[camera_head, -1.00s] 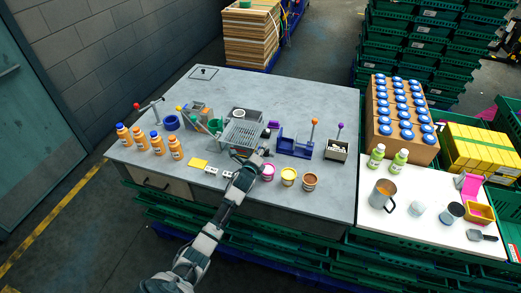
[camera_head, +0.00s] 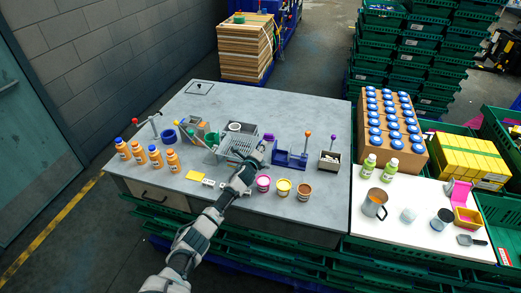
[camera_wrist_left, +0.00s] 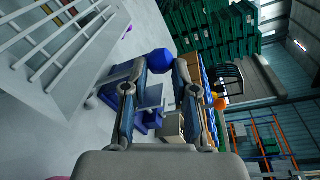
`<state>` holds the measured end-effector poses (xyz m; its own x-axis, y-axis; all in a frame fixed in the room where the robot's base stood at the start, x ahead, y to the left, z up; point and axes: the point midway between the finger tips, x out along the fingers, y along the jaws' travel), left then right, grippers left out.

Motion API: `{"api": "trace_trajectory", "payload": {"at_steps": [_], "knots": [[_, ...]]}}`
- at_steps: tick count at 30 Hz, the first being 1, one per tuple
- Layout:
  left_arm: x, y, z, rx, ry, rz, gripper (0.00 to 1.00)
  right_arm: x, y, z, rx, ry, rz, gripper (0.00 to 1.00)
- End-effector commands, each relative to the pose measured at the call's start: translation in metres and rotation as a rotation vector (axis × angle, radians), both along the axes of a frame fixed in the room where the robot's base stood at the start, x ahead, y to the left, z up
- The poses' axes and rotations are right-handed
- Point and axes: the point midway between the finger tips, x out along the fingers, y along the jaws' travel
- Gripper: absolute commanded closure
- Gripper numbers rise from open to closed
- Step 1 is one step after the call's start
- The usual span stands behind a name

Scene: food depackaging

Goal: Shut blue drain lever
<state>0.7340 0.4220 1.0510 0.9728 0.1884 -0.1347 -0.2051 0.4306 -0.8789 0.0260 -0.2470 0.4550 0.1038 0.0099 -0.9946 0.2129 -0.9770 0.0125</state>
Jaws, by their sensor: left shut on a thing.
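The blue drain lever shows as a round blue knob (camera_wrist_left: 160,61) in the left wrist view. My left gripper (camera_wrist_left: 158,72) has its two fingertips on either side of this knob and is shut on it. In the head view my left gripper (camera_head: 262,149) is at the right side of the grey wire drain rack (camera_head: 236,146), low over the bench. The rack also shows at the left of the wrist view (camera_wrist_left: 50,60). The lever's arm is hidden by the gripper. My right gripper is out of view.
A blue stand (camera_head: 290,158) and a grey box (camera_head: 330,158) stand right of the gripper. Pink (camera_head: 263,183), yellow (camera_head: 283,187) and brown (camera_head: 304,191) cups line the front. Orange bottles (camera_head: 155,156) stand at left.

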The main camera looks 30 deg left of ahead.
Motion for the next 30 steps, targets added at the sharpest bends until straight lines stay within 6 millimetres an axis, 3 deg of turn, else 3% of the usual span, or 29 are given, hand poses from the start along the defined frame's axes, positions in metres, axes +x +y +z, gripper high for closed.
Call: {"api": "trace_trajectory", "payload": {"at_steps": [1,20,21,23,28,30], "knots": [[0.005,0.007,0.014,0.006,-0.02,0.006,1.0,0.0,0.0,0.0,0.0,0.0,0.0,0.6],[0.012,0.016,0.011,0.006,-0.02,0.006,1.0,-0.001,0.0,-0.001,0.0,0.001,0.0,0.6],[0.012,0.016,0.011,0.007,-0.02,0.006,0.65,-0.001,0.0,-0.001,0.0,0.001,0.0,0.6],[0.012,0.016,0.012,0.006,-0.022,0.006,0.5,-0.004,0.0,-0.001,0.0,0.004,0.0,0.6],[0.009,0.014,0.014,0.005,-0.023,0.007,0.42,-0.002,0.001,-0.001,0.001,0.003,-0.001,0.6],[0.007,0.012,0.014,0.004,-0.023,0.007,0.47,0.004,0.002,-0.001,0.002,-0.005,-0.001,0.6]]}}
